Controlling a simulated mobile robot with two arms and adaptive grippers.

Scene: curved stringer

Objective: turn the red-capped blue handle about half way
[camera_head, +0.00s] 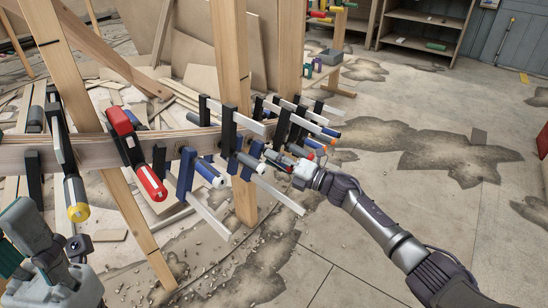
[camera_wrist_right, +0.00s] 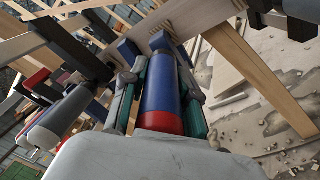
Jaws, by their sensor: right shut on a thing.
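In the right wrist view the blue handle (camera_wrist_right: 160,84) with a red cap (camera_wrist_right: 160,122) points toward the camera. My right gripper (camera_wrist_right: 161,98) has its fingers on both sides of the handle, shut on it. In the head view my right gripper (camera_head: 287,163) is among the clamps at the right of the curved wooden stringer (camera_head: 95,152), and the handle is mostly hidden there. My left arm's grey gripper body (camera_head: 45,250) is at the lower left, apart from the clamps. Its fingertips cannot be made out clearly.
Several clamps line the stringer, including a red one (camera_head: 126,140) and a yellow-ended one (camera_head: 76,200). Blue-handled clamps (camera_head: 208,172) crowd close to my right gripper. A wooden post (camera_head: 231,60) stands behind. The floor (camera_head: 370,250) at right is mostly open.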

